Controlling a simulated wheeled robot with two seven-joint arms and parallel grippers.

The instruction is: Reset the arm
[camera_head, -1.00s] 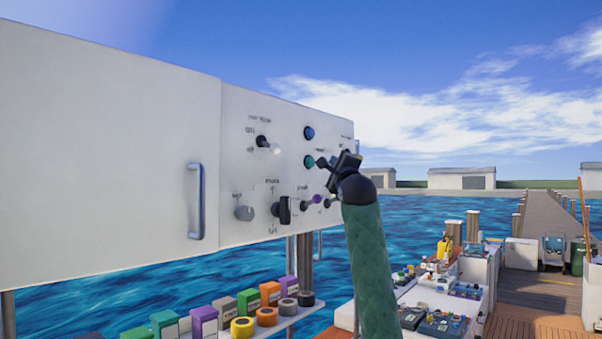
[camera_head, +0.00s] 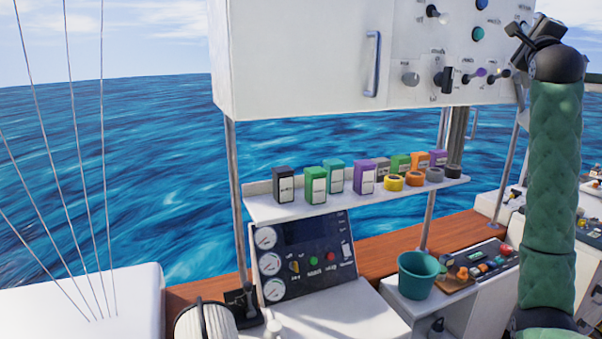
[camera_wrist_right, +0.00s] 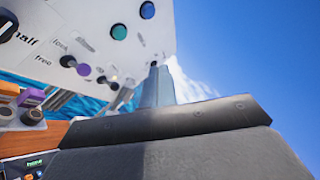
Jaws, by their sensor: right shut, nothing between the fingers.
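My right gripper (camera_head: 521,38) is at the upper right of the head view, on my green padded arm. It is shut and empty, in front of the right part of a white control panel (camera_head: 418,30) with knobs, switches and blue and teal buttons. In the right wrist view the closed fingers (camera_wrist_right: 156,88) point up beside the panel, with sky behind them. I cannot tell from the head view how close the fingers are to the panel. My left gripper is not in view.
A shelf (camera_head: 290,208) below the cabinet holds several coloured boxes and tape rolls. A gauge panel (camera_head: 305,258) sits under it. A teal bucket (camera_head: 417,277) stands near my right arm. A white cabinet door with a handle (camera_head: 372,64) is shut. Open water lies behind.

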